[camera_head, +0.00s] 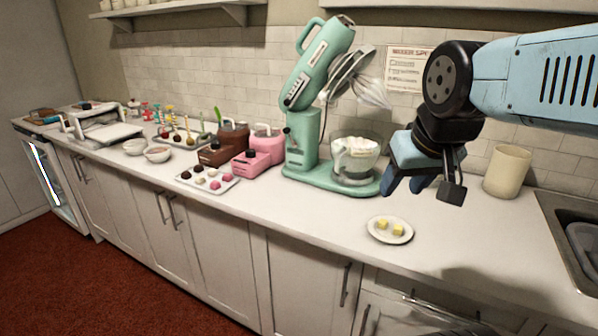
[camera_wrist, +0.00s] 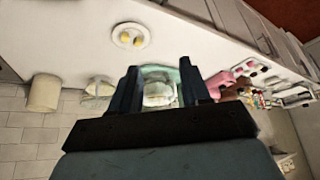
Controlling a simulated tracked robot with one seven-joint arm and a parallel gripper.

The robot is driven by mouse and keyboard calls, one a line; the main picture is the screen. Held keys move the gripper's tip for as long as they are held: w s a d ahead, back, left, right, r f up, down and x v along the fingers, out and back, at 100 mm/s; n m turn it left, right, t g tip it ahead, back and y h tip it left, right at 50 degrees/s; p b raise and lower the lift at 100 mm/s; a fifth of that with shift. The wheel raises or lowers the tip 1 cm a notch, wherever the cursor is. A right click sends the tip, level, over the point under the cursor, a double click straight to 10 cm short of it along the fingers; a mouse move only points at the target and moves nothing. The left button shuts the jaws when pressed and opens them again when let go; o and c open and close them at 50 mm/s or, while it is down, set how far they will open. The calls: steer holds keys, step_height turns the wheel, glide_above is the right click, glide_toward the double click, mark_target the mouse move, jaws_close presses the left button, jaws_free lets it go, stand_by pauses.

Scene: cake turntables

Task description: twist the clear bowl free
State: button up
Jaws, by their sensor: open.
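The clear bowl (camera_head: 354,170) with pale, creamy contents stands upright on the base of the mint-green stand mixer (camera_head: 303,140). The mixer's head is tilted up, and its wire whisk (camera_head: 372,92) hangs clear above the bowl. My gripper (camera_head: 405,183) is open and empty, just right of the bowl and apart from it, fingers pointing down. In the wrist view the bowl (camera_wrist: 160,93) shows between the two open fingers (camera_wrist: 158,72), some way beyond them. The gripper body hides part of the mixer there. How the bowl is fixed to the base cannot be seen.
A white plate (camera_head: 378,235) with yellow cubes lies in front of the mixer. A cream canister (camera_head: 507,171) and a sink (camera_head: 575,215) are to the right. Pink and brown machines and a tray of sweets (camera_head: 190,182) crowd the left. The front counter is mostly clear.

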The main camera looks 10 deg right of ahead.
steer(key=n+t+h, duration=0.5)
steer(key=n+h, duration=0.9)
steer(key=n, duration=1.2)
glide_toward(351, 159)
steer(key=w+d, duration=0.1)
steer(key=w+d+r, duration=0.1)
steer(key=w, duration=0.1)
steer(key=shift+w+r, duration=0.15)
steer(key=shift+r, duration=0.05)
steer(key=shift+a, duration=0.1)
jaws_close()
